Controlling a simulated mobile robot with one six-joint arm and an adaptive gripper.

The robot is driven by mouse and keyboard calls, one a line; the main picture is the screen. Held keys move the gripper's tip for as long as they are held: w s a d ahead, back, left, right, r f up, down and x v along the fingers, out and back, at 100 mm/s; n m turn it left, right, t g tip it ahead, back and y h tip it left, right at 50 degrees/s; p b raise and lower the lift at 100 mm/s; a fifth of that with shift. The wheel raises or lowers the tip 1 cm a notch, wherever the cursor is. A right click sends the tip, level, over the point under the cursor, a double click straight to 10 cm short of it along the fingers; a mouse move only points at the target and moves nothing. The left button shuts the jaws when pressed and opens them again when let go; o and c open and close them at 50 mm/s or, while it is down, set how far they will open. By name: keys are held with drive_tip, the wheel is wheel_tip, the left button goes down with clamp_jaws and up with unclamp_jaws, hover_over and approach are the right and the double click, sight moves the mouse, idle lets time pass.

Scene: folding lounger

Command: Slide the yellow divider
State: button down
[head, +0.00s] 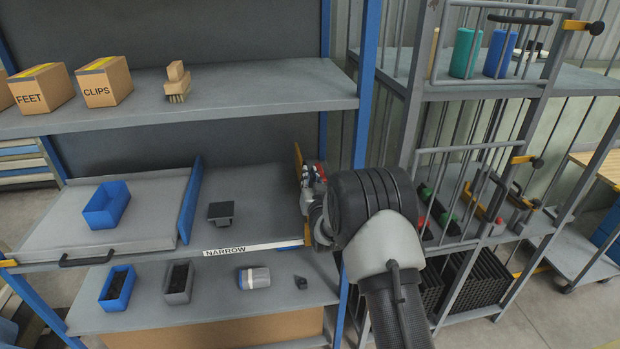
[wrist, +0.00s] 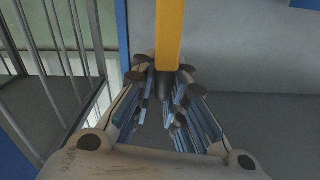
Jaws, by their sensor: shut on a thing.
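The yellow divider (head: 298,160) stands upright near the right end of the middle shelf, close to the blue post. My gripper (head: 306,187) is at its front edge, partly hidden by my arm. In the wrist view the divider (wrist: 170,34) runs from the top edge down between the fingers, and my gripper (wrist: 165,80) is shut on it.
A blue divider (head: 191,198) stands farther left on the same shelf (head: 255,205). A small dark block (head: 221,212) lies between the dividers, and a "NARROW" label (head: 225,252) is on the front edge. A blue bin (head: 106,205) stands left. A barred rack (head: 420,110) stands right.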

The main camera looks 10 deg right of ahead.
drive_tip(key=shift+a+b, duration=0.65)
drive_tip(key=c, duration=1.7)
unclamp_jaws()
drive_tip(key=shift+o, duration=0.2)
drive_tip(key=shift+s, duration=0.1)
drive_tip(key=s, duration=1.2)
drive_tip(key=shift+w, duration=0.1)
